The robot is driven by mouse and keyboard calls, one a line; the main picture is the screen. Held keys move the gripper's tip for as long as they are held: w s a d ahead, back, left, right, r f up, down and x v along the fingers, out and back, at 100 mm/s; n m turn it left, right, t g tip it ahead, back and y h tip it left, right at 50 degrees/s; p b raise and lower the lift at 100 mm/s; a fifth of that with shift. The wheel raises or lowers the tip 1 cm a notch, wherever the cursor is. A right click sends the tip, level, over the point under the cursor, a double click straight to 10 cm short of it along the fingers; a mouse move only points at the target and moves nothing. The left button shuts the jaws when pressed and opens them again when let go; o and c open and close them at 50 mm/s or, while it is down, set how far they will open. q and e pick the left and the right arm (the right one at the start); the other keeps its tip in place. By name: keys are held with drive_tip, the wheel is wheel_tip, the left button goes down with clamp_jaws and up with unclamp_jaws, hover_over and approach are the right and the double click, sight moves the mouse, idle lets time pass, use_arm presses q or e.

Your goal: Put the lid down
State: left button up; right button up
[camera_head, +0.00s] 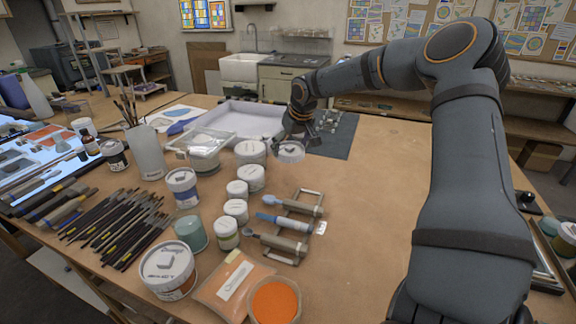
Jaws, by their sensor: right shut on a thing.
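My right gripper (291,138) is over the middle of the table, pointing down. It is shut on a small, clear, round lid (291,153), which shows just below the fingertips. The lid is beside the white-topped jars, close to the grey mat's near-left corner. I cannot tell whether it touches the table. An open round tub of orange powder (275,301) stands at the near edge. My left gripper is not in view.
White-lidded jars (251,152) stand left of the gripper, and a rack with tools (290,222) lies nearer. A white tray (240,106) and grey mat (341,146) are behind. Brushes (115,221) cover the left. The table's right half (385,215) is mostly clear.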

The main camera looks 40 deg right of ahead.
sight(290, 148)
drive_tip(key=x, duration=0.3)
drive_tip(key=shift+s+a+f, duration=0.1)
drive_tip(key=shift+f, duration=0.2)
wheel_tip(290, 148, down, 3)
drive_tip(key=shift+s+f, duration=0.1)
drive_tip(key=o, duration=0.7)
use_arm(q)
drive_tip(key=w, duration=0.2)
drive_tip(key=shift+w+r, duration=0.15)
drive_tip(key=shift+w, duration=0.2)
use_arm(e)
drive_tip(key=shift+f, duration=0.1)
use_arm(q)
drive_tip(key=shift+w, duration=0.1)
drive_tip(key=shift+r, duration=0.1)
